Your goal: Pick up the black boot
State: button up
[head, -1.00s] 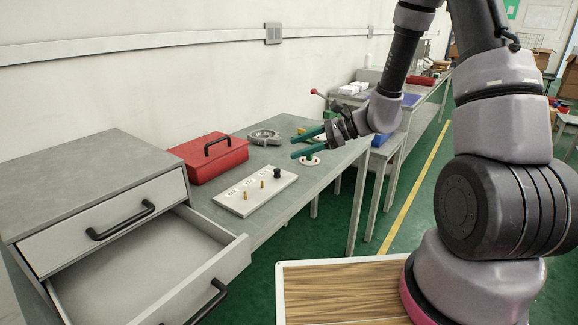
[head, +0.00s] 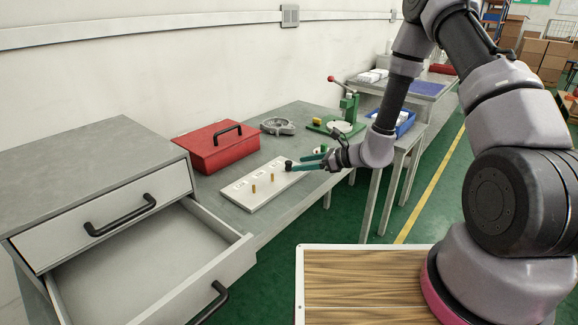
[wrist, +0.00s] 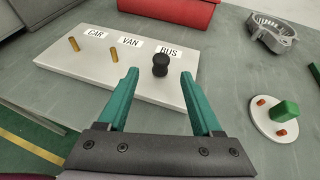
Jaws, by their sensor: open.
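The black boot (wrist: 160,65) stands upright on the white board, just below the BUS label, at its right end in the wrist view. In the head view the black boot (head: 289,165) shows at the far end of the board, beside the fingertips. My gripper (wrist: 158,75) has its two green fingers spread wide and empty, with the boot between and slightly beyond their tips. In the head view my gripper (head: 296,160) reaches in from the right at about the boot's height. I cannot tell if a finger touches the boot.
The white board (head: 237,193) carries two brass pins, below the CAR and VAN labels. A red toolbox (head: 217,147) sits behind it. A round plate with a green block (wrist: 284,111) and a metal housing (wrist: 272,33) lie to the right. A drawer (head: 150,262) stands open at left.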

aim_at(289, 165)
jog(key=x, duration=0.4)
jog(key=shift+w+a, duration=0.15)
jog(key=shift+a, duration=0.05)
jog(key=shift+r, duration=0.1)
grip_shut()
jog(key=shift+r, duration=0.1)
